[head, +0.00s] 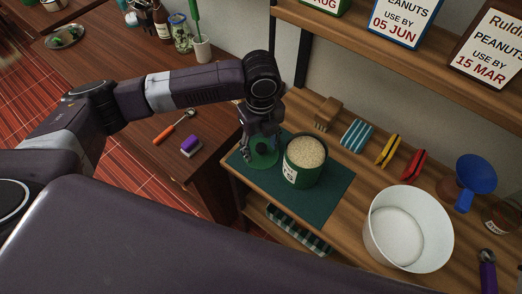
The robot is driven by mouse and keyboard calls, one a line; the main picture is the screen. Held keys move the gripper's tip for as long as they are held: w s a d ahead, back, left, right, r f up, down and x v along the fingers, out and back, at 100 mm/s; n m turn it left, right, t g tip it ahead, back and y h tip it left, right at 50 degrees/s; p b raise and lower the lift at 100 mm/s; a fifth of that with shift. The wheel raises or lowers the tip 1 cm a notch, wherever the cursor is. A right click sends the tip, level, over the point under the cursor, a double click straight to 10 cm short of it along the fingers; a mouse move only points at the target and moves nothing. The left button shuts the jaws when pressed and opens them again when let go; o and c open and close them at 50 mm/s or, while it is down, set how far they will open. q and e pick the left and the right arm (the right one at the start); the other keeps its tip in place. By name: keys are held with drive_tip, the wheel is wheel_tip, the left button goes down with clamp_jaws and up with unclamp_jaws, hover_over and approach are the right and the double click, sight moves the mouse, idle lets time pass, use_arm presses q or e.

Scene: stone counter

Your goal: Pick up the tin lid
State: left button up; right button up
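The green round tin lid (264,160) lies on or just above the dark green mat (325,200), at the mat's left corner. My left gripper (258,150) points down right over the lid and hides part of it. Its fingers are small and dark here, and I cannot tell whether they grip the lid. The green tin (295,175) stands upright and open on the mat, just right of the lid, full of pale grains (307,152). My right gripper is not in view.
On the wooden counter are a brown brush (327,113), a striped sponge (356,135), yellow and red clips (390,150), a blue funnel (476,172) and a white bucket (402,245). A shelf with boxes (405,22) overhangs behind. A checkered cloth (298,230) lies below.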

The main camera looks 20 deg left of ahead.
use_arm(q)
drive_tip(key=shift+s+f, duration=0.1)
drive_tip(key=shift+s, duration=0.05)
clamp_jaws()
